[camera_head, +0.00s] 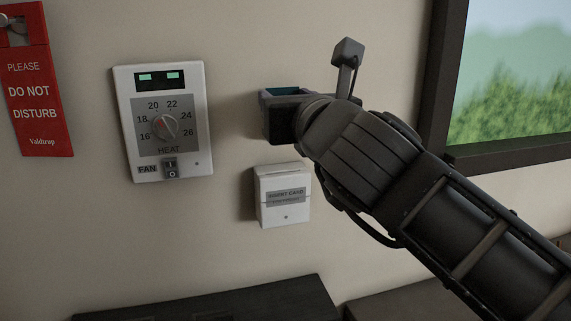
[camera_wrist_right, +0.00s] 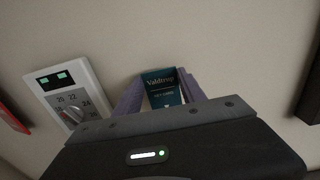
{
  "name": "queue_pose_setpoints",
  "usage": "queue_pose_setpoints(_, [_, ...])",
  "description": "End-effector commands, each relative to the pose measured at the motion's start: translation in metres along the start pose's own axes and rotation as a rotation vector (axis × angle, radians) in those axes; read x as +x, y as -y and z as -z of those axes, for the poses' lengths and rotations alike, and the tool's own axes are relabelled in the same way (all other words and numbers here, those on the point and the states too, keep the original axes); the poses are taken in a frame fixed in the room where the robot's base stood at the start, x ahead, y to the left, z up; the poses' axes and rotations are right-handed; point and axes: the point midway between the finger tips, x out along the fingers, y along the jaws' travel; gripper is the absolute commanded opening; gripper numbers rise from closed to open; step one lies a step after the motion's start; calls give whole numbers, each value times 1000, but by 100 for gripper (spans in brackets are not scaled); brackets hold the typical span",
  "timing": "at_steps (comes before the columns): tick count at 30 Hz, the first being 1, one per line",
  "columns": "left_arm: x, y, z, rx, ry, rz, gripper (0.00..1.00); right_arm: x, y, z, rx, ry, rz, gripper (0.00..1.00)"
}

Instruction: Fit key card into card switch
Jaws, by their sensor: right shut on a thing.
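The white card switch (camera_head: 284,198) is fixed to the wall, with a grey label on its front and its top edge facing up. My right gripper (camera_wrist_right: 160,92) is shut on the teal key card (camera_wrist_right: 162,88), which shows between its two fingers in the right wrist view. The card switch is hidden in the right wrist view. My left gripper is in neither view.
A white thermostat (camera_head: 163,121) with a dial is on the wall left of the card switch. A red door hanger (camera_head: 36,85) hangs at the far left. A dark-framed window or picture (camera_head: 510,75) is at right. Dark furniture (camera_head: 215,300) stands below.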

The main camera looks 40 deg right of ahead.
Motion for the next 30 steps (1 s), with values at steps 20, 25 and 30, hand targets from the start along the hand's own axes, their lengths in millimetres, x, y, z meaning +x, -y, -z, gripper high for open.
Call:
queue_pose_setpoints(20, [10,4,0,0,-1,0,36,0,1,51,-2,-1,4,4])
queue_pose_setpoints(25, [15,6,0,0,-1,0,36,0,1,72,-1,0,4,4])
queue_pose_setpoints(30, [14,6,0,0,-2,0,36,0,0,72,-1,1,0,4])
